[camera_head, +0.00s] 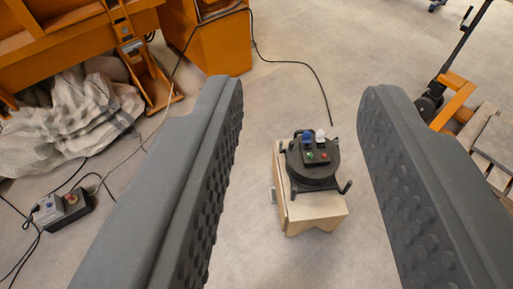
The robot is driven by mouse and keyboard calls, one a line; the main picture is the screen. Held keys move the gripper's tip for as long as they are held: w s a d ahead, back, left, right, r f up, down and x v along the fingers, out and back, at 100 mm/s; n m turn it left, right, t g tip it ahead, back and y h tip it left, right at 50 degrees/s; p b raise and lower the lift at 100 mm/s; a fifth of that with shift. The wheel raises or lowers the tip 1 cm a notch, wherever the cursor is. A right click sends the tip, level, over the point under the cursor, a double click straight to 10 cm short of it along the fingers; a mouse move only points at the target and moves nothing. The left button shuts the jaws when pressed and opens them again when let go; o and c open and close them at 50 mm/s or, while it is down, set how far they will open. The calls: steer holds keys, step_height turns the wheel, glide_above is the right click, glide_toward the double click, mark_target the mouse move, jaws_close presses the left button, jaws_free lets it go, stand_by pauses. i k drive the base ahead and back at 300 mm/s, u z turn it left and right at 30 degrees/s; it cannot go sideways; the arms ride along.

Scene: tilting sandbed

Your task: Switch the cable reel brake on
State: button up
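The cable reel (313,176) is a black round drum lying flat on a small wooden box (309,212) on the floor. On its top are a blue knob or plug (308,136), a white one (320,135), and a small green button and red button (317,156). Which of these is the brake, and its setting, I cannot tell. My gripper (300,90) is open, with its two dark grey textured fingers in the foreground left and right. The reel shows between them, farther off and below, and nothing is held.
An orange machine frame (85,45) stands at the upper left with a crumpled cloth (75,125) beside it. A control box (62,208) with cables lies at the left. An orange pallet truck (453,100) and pallet (492,145) are at the right. Floor around the box is mostly clear.

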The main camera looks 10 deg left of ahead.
mark_target(281, 146)
steer(key=u, duration=0.05)
steer(key=i, duration=0.65)
steer(key=z, duration=0.05)
steer(key=k, duration=1.35)
steer(key=u, duration=0.4)
steer(key=i, duration=0.75)
steer(key=u, duration=0.55)
steer(key=i, duration=1.3)
steer(key=z, duration=0.25)
steer(key=i, duration=1.1)
steer(key=z, duration=1.15)
steer(key=i, duration=0.5)
steer(key=z, duration=0.35)
